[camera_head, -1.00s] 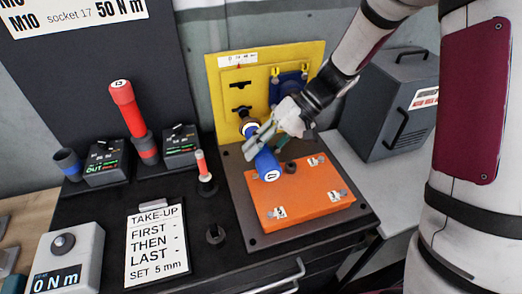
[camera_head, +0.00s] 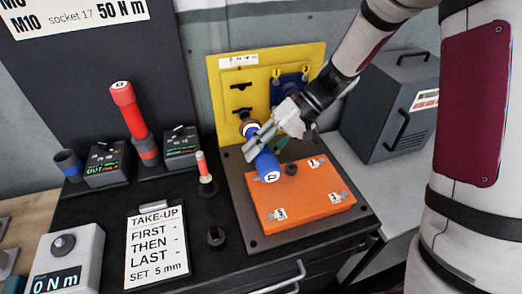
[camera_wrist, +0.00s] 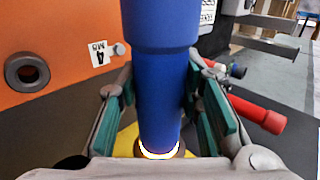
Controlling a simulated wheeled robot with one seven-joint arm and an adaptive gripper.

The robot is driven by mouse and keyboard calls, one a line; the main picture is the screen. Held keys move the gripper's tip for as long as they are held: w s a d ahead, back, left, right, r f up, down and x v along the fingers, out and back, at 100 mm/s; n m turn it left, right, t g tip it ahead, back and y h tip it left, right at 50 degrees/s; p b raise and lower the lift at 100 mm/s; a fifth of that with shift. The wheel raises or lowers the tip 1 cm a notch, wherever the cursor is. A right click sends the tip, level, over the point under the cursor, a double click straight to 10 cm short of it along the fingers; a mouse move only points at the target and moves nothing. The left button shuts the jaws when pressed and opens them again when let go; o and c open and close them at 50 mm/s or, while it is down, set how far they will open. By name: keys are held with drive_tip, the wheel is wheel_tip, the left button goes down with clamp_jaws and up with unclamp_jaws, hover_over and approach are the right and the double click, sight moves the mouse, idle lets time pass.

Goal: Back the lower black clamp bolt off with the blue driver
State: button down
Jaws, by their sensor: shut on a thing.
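My gripper (camera_head: 262,143) is shut on the blue driver (camera_head: 267,167) at the yellow plate (camera_head: 225,80). In the wrist view the blue driver (camera_wrist: 158,85) stands between both green-padded fingers, with a lit ring near its far end. In the head view its far end is at a round socket-like spot low on the yellow plate, and its capped end points toward the camera above the orange block. The lower black clamp bolt is hidden behind the driver and my gripper, so I cannot tell how the tip sits on it. Black clamp parts (camera_head: 241,86) show higher on the plate.
The orange block (camera_head: 300,205) with numbered bolts lies just below the driver. A red driver (camera_head: 128,108) stands in a holder to the left, beside small display boxes (camera_head: 182,147). A grey case (camera_head: 385,105) stands at the right.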

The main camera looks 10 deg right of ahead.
sight(275, 158)
drive_tip(key=shift+r, duration=0.1)
idle(0.4)
drive_tip(key=shift+s+d+p, duration=0.25)
drive_tip(key=shift+s+p, duration=0.15)
drive_tip(key=shift+s, duration=0.8)
drive_tip(key=shift+s+d+p, duration=0.25)
drive_tip(key=shift+s+p, duration=0.15)
drive_tip(key=shift+s, duration=0.8)
